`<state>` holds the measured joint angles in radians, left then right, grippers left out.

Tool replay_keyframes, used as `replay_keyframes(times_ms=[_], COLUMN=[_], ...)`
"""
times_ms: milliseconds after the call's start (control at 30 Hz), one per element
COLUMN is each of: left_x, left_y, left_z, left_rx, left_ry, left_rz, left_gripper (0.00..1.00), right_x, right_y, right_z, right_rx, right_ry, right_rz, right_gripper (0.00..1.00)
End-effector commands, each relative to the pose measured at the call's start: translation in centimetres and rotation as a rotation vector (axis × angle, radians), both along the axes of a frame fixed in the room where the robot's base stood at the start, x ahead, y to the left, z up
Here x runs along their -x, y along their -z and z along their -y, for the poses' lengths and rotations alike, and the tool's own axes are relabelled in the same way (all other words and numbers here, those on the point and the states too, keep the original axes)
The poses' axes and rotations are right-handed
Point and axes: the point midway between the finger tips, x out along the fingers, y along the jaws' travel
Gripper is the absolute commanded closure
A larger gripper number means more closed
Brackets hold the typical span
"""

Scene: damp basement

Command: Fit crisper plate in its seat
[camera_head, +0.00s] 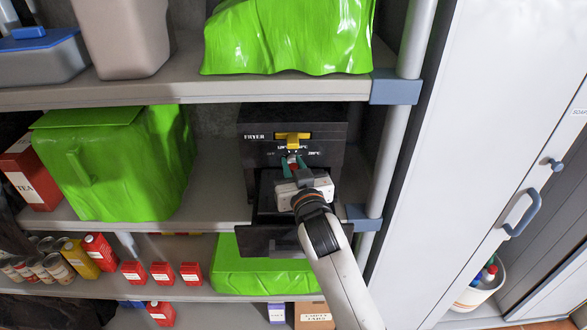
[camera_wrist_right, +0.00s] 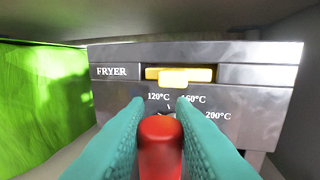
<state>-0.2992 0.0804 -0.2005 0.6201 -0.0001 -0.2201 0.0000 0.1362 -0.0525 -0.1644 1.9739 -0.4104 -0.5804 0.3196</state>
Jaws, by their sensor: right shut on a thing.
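The black fryer (camera_head: 255,152) stands on the middle shelf and fills much of the right wrist view (camera_wrist_right: 120,88). A yellow piece (camera_head: 292,138) sits in the slot at the top of its front, also clear in the right wrist view (camera_wrist_right: 178,76). A dark drawer-like part (camera_head: 268,241) juts out below the front. My right gripper (camera_head: 292,164) is in front of the fryer, its teal fingers shut on a rounded red piece (camera_wrist_right: 160,148). I cannot tell whether this belongs to the crisper plate; no plate shows clearly. My left gripper is not in view.
Green-covered bulks stand left of the fryer (camera_head: 110,160), above (camera_head: 290,38) and below (camera_head: 262,277). A blue-collared shelf post (camera_head: 392,150) is close on the right. Red boxes (camera_head: 162,273) and cans line the lower shelf. A white cabinet door (camera_head: 480,130) is further right.

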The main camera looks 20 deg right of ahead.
Motion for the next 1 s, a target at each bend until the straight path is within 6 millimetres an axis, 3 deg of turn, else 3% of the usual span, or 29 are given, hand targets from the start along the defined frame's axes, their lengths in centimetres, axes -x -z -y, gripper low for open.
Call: replay_keyframes(times_ms=[367, 1000], left_x=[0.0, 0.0], left_y=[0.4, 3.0], left_z=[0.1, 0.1], left_rx=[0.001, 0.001], left_ry=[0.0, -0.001], left_rz=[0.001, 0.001], left_gripper=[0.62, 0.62], right_x=[0.0, 0.0], right_y=[0.5, 4.3], right_z=[0.0, 0.0], right_rx=[0.0, 0.0], right_ry=[0.0, -0.002], right_rz=[0.001, 0.0], right_gripper=[1.0, 1.0])
